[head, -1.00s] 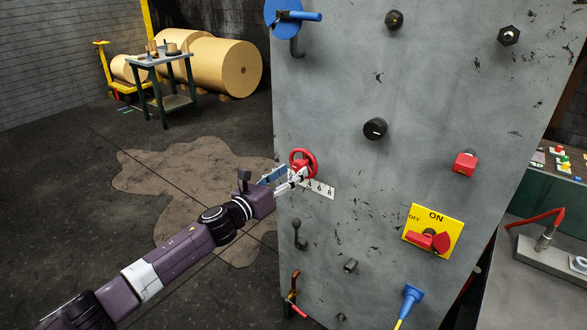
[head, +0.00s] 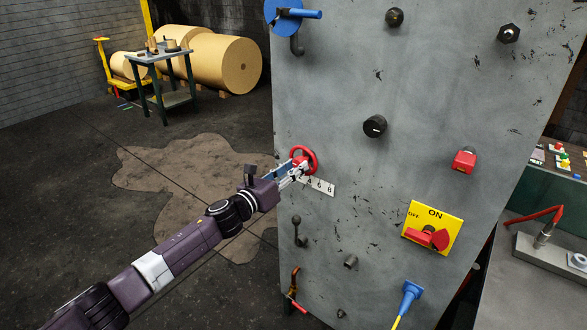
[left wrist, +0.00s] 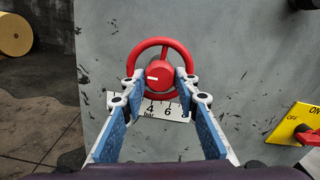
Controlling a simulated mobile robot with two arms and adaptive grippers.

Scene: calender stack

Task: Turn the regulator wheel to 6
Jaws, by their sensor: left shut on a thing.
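The red regulator wheel (head: 303,153) is on the left edge of the grey panel; it also shows in the left wrist view (left wrist: 164,43). A white scale plate (head: 321,187) below it carries numbers; 4, 6 and "bar" are readable in the left wrist view (left wrist: 178,114). A white mark on the wheel's hub lies left of its centre. My right gripper is not in view.
The panel (head: 420,100) also bears a blue disc with a handle (head: 284,15), black knobs (head: 375,127), a red-and-yellow ON/OFF switch (head: 433,229) and a blue plug (head: 409,295). A lever (head: 299,236) sits below the wheel.

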